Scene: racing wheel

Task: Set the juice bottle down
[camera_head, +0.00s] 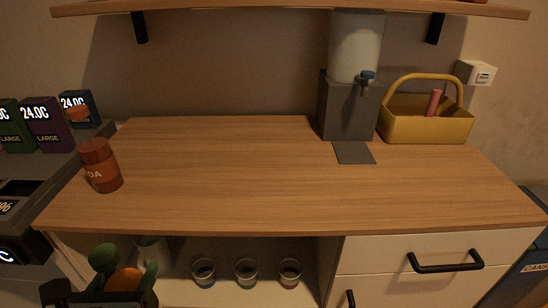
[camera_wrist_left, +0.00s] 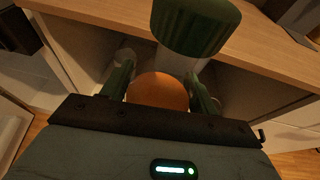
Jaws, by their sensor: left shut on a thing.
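The juice bottle (camera_head: 125,280) has an orange body and a green cap and shows at the lower left of the head view. My left gripper (camera_head: 128,273) is shut on it, with one dark green finger on each side of the orange part. In the left wrist view the orange part (camera_wrist_left: 158,91) sits between the fingers (camera_wrist_left: 160,84), with the large green cap (camera_wrist_left: 195,26) near the camera. The bottle is held in front of the counter's front edge, apart from the wooden top (camera_head: 230,180). Its underside is hidden. My right gripper is not in view.
A red soda container (camera_head: 100,166) stands at the counter's left end. A dispenser (camera_head: 350,100) and a yellow basket (camera_head: 427,125) stand at the back right. Several glasses, including one glass (camera_head: 246,272), sit on the shelf below. The counter's middle is clear.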

